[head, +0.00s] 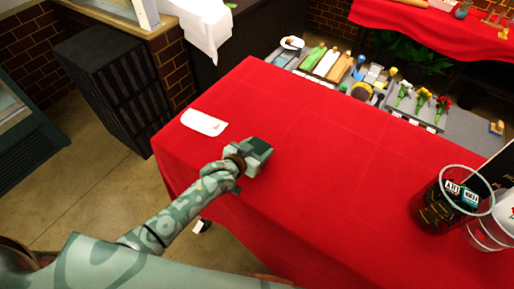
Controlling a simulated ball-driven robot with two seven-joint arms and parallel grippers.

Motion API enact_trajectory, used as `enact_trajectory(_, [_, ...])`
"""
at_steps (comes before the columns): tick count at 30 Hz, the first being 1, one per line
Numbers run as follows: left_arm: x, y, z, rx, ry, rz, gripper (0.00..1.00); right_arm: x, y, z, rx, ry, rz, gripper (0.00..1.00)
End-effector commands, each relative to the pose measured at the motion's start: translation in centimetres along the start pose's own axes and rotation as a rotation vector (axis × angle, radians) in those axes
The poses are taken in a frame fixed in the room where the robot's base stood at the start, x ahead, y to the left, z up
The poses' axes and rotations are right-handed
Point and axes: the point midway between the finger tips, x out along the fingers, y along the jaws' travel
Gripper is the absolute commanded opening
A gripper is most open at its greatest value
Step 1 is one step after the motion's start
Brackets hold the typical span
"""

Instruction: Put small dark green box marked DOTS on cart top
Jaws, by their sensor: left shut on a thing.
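My left gripper (260,152) reaches in from the lower left over the red-covered table (330,150), near its left side. It is shut on a small dark green box (257,146), mostly covered by the fingers. No DOTS marking is legible from here. I cannot tell if the box touches the cloth. No surface in view is clearly the cart top. My right gripper is out of view.
A white card (204,122) lies on the cloth at left. A dark basket (440,207) with a pale hoop stands at the right edge. Behind the table, a grey surface (462,127) holds flowers and supplies. A black slatted crate (108,85) stands at left. The table middle is clear.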

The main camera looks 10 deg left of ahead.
Motion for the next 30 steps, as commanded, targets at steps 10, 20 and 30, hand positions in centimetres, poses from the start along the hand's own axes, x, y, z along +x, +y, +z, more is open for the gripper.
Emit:
enact_trajectory(10, [0.1, 0.0, 0.1, 0.0, 0.0, 0.0, 0.8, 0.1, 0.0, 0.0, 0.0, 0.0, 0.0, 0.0])
enact_trajectory(20, [-3.7, 0.0, -0.3, 0.001, -0.001, 0.001, 0.8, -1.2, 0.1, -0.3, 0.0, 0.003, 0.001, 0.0])
enact_trajectory(30, [-10.8, 0.0, -0.1, 0.0, -0.001, 0.0, 0.8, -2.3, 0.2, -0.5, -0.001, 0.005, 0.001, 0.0])
